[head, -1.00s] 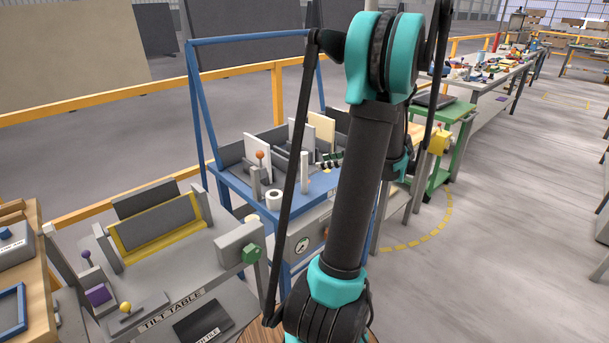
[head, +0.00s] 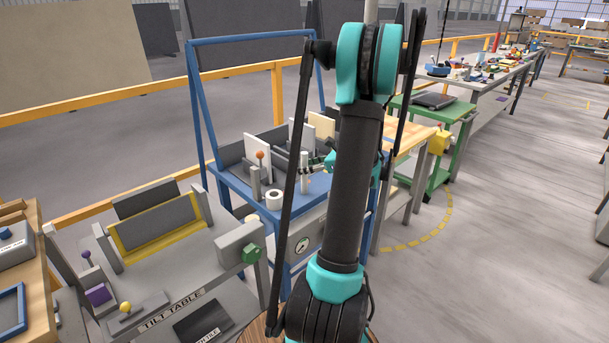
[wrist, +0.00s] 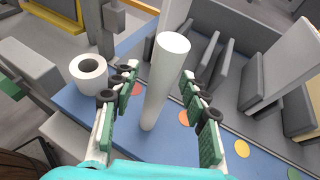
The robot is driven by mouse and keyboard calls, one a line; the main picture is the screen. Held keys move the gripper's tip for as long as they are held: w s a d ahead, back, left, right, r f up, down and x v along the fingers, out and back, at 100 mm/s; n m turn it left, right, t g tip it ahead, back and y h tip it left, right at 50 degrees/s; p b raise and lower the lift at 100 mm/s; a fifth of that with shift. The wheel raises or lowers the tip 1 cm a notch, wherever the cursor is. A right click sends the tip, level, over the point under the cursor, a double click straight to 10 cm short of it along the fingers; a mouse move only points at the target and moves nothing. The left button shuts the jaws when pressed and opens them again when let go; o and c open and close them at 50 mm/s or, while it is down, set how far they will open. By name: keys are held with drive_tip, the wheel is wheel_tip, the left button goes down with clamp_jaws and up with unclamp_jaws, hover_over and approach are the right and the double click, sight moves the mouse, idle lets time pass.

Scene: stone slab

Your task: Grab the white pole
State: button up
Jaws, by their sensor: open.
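The white pole (wrist: 165,80) stands upright on a blue surface in the middle of the wrist view. It also shows in the head view (head: 304,172), on the blue-framed station behind my arm. My gripper (wrist: 159,76) is open, with one green-padded finger on each side of the pole in the wrist view. A gap shows between each finger and the pole, so the pole is not clamped. In the head view my arm hides most of the gripper.
A white hollow roll (wrist: 88,73) stands left of the pole, close to the left finger. Grey slotted racks (wrist: 215,60) with upright panels are behind and right. Flat coloured discs (wrist: 242,148) dot the blue surface. A tilt table (head: 175,300) is at the front left.

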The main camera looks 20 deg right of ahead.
clamp_jaws()
drive_tip(key=shift+r, duration=0.15)
idle(0.4)
